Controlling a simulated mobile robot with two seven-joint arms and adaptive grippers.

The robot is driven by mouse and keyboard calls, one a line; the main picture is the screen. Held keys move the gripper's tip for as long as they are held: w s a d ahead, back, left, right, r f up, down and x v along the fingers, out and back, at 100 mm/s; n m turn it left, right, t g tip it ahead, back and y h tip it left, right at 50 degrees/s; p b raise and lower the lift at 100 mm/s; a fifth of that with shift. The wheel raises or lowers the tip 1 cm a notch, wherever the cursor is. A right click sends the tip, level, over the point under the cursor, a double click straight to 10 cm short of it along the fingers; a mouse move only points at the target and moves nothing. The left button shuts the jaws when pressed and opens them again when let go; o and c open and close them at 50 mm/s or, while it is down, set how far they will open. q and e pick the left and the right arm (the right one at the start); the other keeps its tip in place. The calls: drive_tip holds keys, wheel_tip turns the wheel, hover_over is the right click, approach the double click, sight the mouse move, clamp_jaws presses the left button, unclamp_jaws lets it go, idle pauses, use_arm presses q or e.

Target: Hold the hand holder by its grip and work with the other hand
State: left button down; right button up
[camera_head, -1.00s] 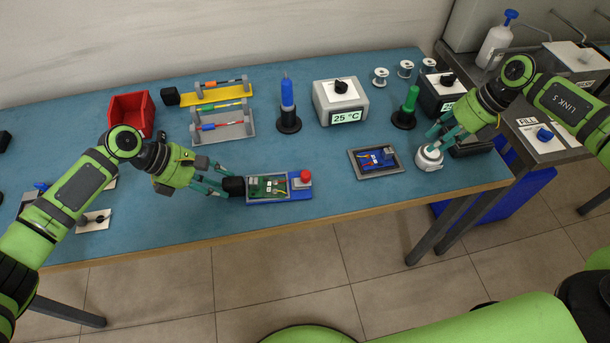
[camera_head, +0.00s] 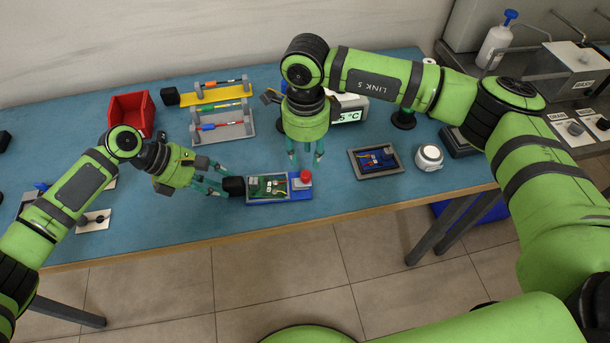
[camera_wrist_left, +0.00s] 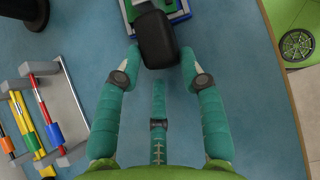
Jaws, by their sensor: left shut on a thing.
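The hand holder is a blue base (camera_head: 299,192) with a black grip (camera_head: 233,186) on its left end and a red knob (camera_head: 305,176) on its right. A green circuit board (camera_head: 266,186) lies in its grey frame. My left gripper (camera_head: 222,184) is shut on the black grip; in the left wrist view the grip (camera_wrist_left: 157,38) sits between its fingertips. My right gripper (camera_head: 305,164) points down just above and behind the red knob, with its fingers apart and nothing seen between them. Whether it touches the knob is unclear.
A grey tray with a blue board (camera_head: 377,160) and a white round device (camera_head: 429,157) lie to the right. A pen rack (camera_head: 222,128) and red bin (camera_head: 131,113) stand behind. My right arm hides most of the temperature box (camera_head: 350,110).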

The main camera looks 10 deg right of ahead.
sight(306, 172)
drive_tip(key=shift+f, duration=3.15)
clamp_jaws()
